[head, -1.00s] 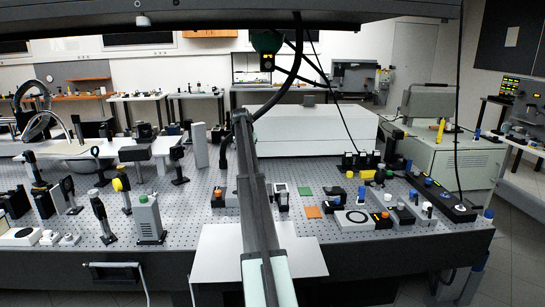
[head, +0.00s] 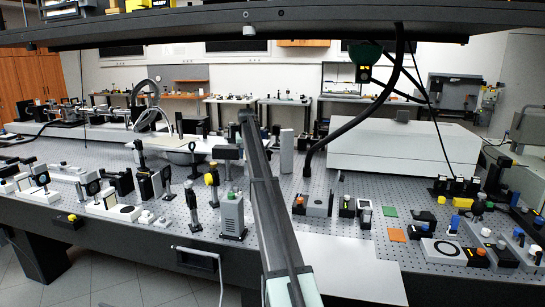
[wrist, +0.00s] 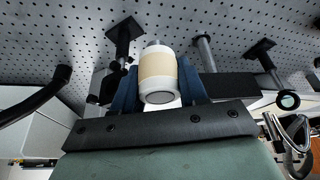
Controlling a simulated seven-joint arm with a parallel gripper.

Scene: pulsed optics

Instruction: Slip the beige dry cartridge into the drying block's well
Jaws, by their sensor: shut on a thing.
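In the wrist view, my gripper (wrist: 157,92) is shut on the beige dry cartridge (wrist: 158,63), a white cylinder with a wide beige band. Blue fingers press it from both sides, and its round grey-rimmed end faces the camera. Perforated tabletop shows behind it. In the head view, my arm reaches away over the optical table; the gripper and cartridge cannot be made out there. I cannot tell for sure which block is the drying block; a low grey block (head: 319,205) stands right of my arm, and no well is clearly visible.
The optical table (head: 270,230) is crowded. A grey box with a green top (head: 231,213) and post-mounted optics stand left of my arm. A white upright block (head: 287,150) and a large white enclosure (head: 400,147) stand to the right. A black cable hangs over the table.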

